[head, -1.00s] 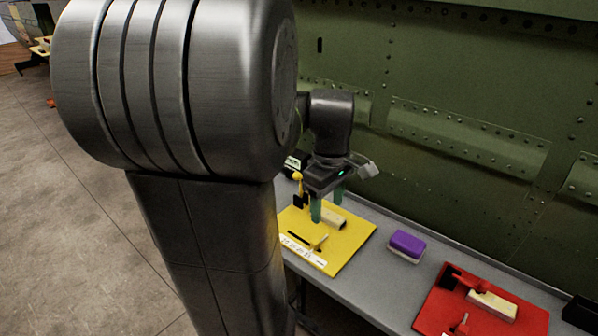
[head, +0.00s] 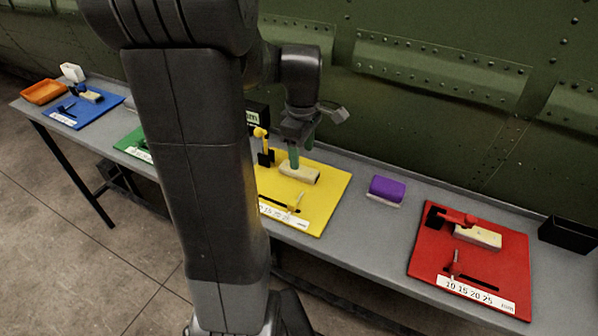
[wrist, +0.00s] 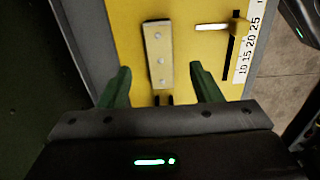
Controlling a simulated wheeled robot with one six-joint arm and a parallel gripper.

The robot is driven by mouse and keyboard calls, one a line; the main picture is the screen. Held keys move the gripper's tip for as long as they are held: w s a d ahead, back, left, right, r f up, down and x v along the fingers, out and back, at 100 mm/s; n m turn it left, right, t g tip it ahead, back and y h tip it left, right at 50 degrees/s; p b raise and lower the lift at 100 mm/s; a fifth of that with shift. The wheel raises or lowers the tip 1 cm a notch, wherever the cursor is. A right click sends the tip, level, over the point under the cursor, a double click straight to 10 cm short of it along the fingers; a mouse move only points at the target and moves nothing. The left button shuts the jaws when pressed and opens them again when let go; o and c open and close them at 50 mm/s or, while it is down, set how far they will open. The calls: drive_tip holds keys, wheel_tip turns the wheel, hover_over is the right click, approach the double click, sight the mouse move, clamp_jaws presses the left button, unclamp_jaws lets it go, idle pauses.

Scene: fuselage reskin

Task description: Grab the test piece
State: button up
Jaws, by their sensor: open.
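The cream test piece (head: 299,174) lies on the yellow board (head: 330,195), partly behind my gripper (head: 302,158) in the head view. My gripper (wrist: 160,84) is open there, with one green finger on each side of the block's near end. The fingers appear apart from the block. How high they are above the board is hard to tell.
The yellow board has a yellow lever (head: 262,140) and a slider (head: 297,202) beside a number scale. A purple block (head: 386,190) and a red board (head: 425,265) stand to the right. Blue (head: 108,103) and green (head: 128,143) boards are left. A green riveted wall (head: 440,110) rises behind.

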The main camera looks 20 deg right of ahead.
sight(302, 170)
wheel_tip(302, 170, down, 5)
drive_tip(key=shift+f, duration=0.2)
drive_tip(key=c, duration=1.1)
drive_tip(key=shift+r, duration=0.1)
